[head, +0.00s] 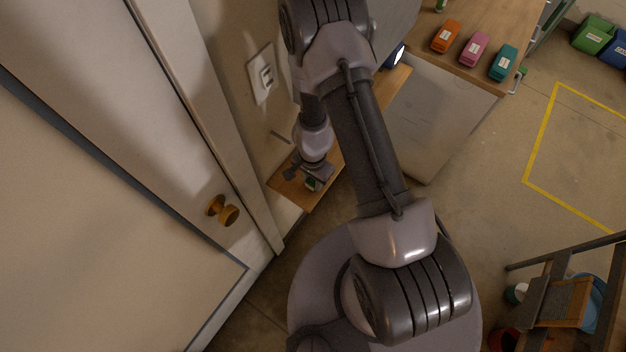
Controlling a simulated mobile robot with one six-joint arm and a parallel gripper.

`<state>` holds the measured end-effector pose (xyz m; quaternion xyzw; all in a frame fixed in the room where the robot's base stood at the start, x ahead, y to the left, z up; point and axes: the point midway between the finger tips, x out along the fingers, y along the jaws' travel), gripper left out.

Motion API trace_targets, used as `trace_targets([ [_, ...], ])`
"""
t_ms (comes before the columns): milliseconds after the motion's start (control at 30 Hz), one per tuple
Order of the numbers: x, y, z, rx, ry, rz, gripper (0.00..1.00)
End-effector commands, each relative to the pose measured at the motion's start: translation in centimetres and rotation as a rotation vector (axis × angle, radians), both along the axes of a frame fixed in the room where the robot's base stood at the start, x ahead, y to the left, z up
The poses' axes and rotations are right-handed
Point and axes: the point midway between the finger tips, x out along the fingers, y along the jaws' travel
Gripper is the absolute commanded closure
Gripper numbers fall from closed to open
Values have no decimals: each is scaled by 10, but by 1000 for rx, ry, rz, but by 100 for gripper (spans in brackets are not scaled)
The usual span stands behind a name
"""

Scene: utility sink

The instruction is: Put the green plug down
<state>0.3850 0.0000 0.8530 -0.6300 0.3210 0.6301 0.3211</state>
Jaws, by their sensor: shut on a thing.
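My gripper (311,179) is left of the picture's middle, at the lower end of my arm, pointing down over a narrow wooden shelf (291,190). It is shut on the green plug (311,185), a small dark green piece with a pale part, showing just below the fingers. My gripper hides much of the plug. I cannot tell whether the plug touches the shelf or is held just above it.
A white wall socket plate (263,74) is on the wall above the shelf. A door with a brass knob (223,210) is at left. Orange (446,36), pink (473,48) and teal (503,61) objects sit on a wooden counter at upper right. A wooden rack (565,302) stands at lower right.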

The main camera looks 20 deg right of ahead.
Motion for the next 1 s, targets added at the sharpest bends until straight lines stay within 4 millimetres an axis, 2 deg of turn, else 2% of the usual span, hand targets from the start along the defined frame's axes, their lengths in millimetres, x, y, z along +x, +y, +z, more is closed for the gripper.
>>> trace_targets([
  [100,0,0,-4,0,0,0,100],
  [133,0,0,-2,0,0,0,64],
  [200,0,0,-2,0,0,0,50],
  [233,0,0,-2,0,0,0,48],
  [467,0,0,-2,0,0,0,48],
  [567,0,0,4,0,0,0,48],
  [667,0,0,26,0,0,1,48],
  [800,0,0,69,0,0,0,48],
  [1000,0,0,111,0,0,0,48],
])
